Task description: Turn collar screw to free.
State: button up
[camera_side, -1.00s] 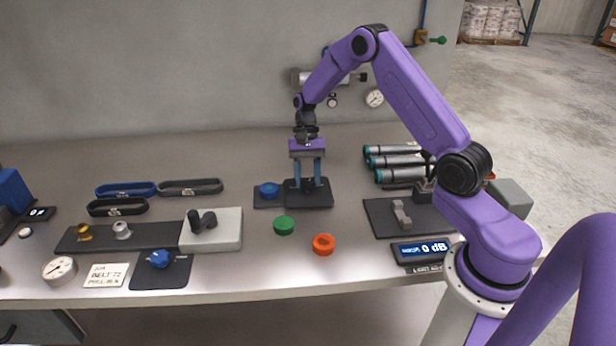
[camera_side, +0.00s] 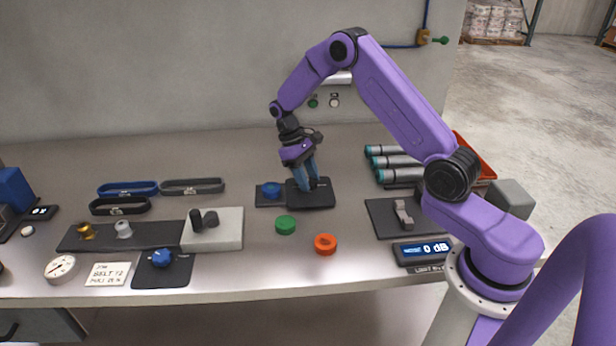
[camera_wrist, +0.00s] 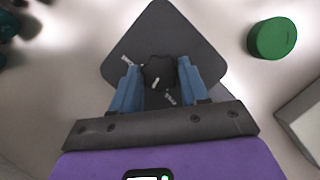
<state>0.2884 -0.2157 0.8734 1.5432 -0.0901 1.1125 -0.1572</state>
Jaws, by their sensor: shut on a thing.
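A black round knob (camera_wrist: 158,72), which I take to be the collar screw, stands on a dark plate (camera_wrist: 165,28) in the wrist view. It has a short white mark on its top. Two small white labels on the plate, one left of the knob and one below it, are too small to read surely. My gripper (camera_wrist: 157,80) is shut on the knob, one blue finger on each side. In the side view my gripper (camera_side: 310,184) leans over the dark plate (camera_side: 325,200), and its fingers hide most of the knob.
A blue knob (camera_side: 271,189) sits close on the left of the plate. A green cap (camera_side: 285,225) and an orange ring (camera_side: 325,244) lie in front. Several grey cylinders (camera_side: 400,160) lie to the right.

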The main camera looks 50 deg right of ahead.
jog(key=n+h, duration=0.1)
jog(key=n, duration=0.3)
jog(key=shift+a+n+t+h, duration=0.1)
jog(key=shift+n+t+h, duration=0.2)
jog(key=shift+h, duration=0.1)
jog(key=shift+n+t+h, duration=0.6)
jog(key=shift+n, duration=1.7)
jog(key=o, duration=1.1)
jog(key=shift+s+a, duration=0.1)
jog(key=shift+c, duration=0.2)
jog(key=v, duration=1.7)
jog(key=shift+r, duration=0.25)
jog(key=shift+a, duration=0.1)
